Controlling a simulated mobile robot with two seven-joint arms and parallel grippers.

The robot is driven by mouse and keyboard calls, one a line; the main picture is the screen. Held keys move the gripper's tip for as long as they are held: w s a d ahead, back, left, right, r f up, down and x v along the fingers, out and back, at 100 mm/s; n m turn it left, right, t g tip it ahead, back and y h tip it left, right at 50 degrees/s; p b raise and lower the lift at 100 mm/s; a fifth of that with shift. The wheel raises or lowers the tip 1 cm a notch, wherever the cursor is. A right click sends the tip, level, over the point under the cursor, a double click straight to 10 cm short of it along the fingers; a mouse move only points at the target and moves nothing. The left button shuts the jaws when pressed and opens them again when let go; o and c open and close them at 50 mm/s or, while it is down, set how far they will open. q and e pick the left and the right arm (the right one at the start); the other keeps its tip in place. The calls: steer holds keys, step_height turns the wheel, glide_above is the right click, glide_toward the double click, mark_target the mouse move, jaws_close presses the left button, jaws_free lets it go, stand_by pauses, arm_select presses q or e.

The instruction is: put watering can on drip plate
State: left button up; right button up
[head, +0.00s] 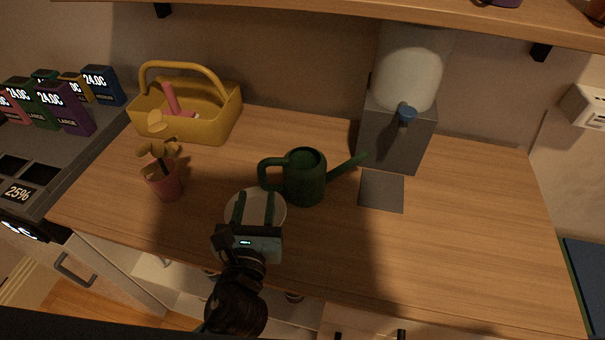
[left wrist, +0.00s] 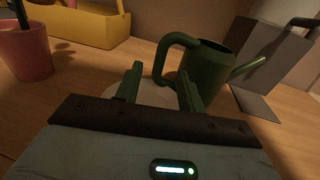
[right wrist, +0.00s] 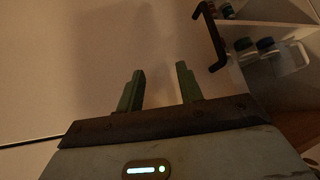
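The dark green watering can (head: 305,180) stands upright on the wooden counter, its handle to the left and spout to the right. It also shows in the left wrist view (left wrist: 210,70). The drip plate (head: 382,190) looks like the flat grey square in front of the water dispenser, right of the can; nothing is on it. My left gripper (head: 254,196) is open and empty over a white round plate (head: 280,212), left of and nearer than the can, with fingers pointing toward the handle side. My right gripper (right wrist: 160,70) is open and empty, away from the counter top.
The grey dispenser (head: 395,135) with a blue tap stands behind the drip plate. A yellow basket (head: 215,118) and a pink pot (head: 165,187) with a plant are at the left. A shelf (head: 340,15) hangs above. The counter's right side is clear.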

mark_target(261, 177)
arm_select(q)
steer(key=shift+w, duration=3.9)
jaws_close()
